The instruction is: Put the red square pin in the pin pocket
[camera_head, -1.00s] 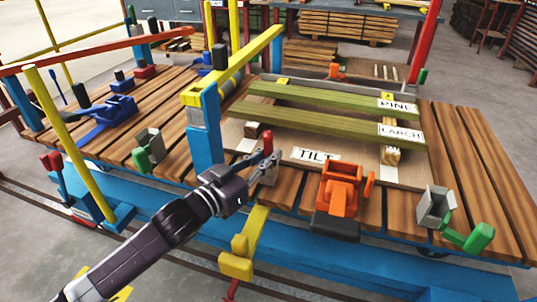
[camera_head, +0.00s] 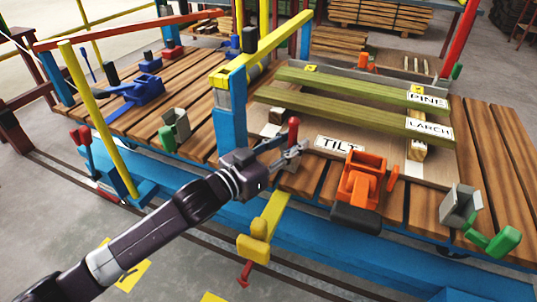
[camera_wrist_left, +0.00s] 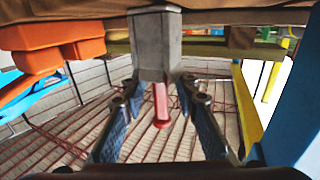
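The red pin (camera_head: 293,129) stands upright at the front edge of the wooden deck in the head view, left of the TILT label. In the left wrist view the pin (camera_wrist_left: 161,104) juts from a grey square block (camera_wrist_left: 154,42), which looks like the pin pocket. How deep the pin sits cannot be seen. My left gripper (camera_head: 286,152) is beside the pin's lower part. In the left wrist view its fingers (camera_wrist_left: 156,98) are spread on either side of the pin, with visible gaps. In the head view the gripper hides most of the block. My right gripper is not in view.
An orange clamp (camera_head: 362,182) stands right of the pin. A blue post (camera_head: 230,115) and yellow beam (camera_head: 262,50) rise close on the left. A yellow lever (camera_head: 268,222) hangs below the deck edge. Two green boards lie behind, marked PINE and LARCH.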

